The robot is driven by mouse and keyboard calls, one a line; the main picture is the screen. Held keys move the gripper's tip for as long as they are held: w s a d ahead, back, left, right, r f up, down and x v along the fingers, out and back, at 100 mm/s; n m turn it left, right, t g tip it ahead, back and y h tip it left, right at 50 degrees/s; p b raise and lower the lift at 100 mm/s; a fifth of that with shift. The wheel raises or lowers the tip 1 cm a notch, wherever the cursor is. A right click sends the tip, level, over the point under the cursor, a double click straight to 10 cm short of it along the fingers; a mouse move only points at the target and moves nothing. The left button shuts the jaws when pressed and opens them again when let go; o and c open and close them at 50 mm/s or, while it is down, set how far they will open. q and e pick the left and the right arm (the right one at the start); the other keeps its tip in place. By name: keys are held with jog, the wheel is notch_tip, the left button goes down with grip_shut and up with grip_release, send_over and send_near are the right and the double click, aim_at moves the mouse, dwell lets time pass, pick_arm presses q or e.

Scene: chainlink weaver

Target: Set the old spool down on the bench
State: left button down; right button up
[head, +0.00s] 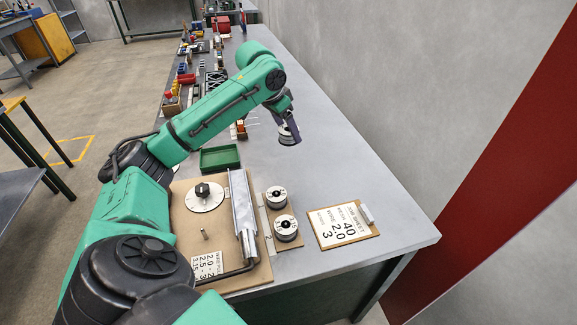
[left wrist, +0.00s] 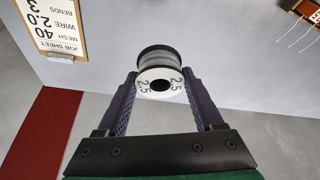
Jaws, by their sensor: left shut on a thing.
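My left gripper (head: 288,132) reaches over the far side of the grey bench (head: 340,165). In the left wrist view the left gripper (left wrist: 162,92) is shut on a spool (left wrist: 161,84) of grey wire with a white face marked 2.5. One dark finger is on each side of the spool. The bench top (left wrist: 225,40) shows behind it. The spool seems to be held above the bench, but the gap is hard to judge. The gripper partly hides the spool in the head view. My right gripper is not in view.
Two more spools (head: 276,197) (head: 286,228) sit on a small board beside the machine with a metal bar (head: 243,205). A job sheet board (head: 345,224) lies to their right. A green tray (head: 220,158) is left of them. Bench right of my gripper is bare, up to the wall.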

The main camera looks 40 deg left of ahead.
pick_arm(q)
jog(key=f, duration=1.3)
jog(key=shift+w+a+f+p, duration=0.2)
jog(key=shift+f+p, duration=0.1)
jog(key=shift+f, duration=0.25)
grip_release()
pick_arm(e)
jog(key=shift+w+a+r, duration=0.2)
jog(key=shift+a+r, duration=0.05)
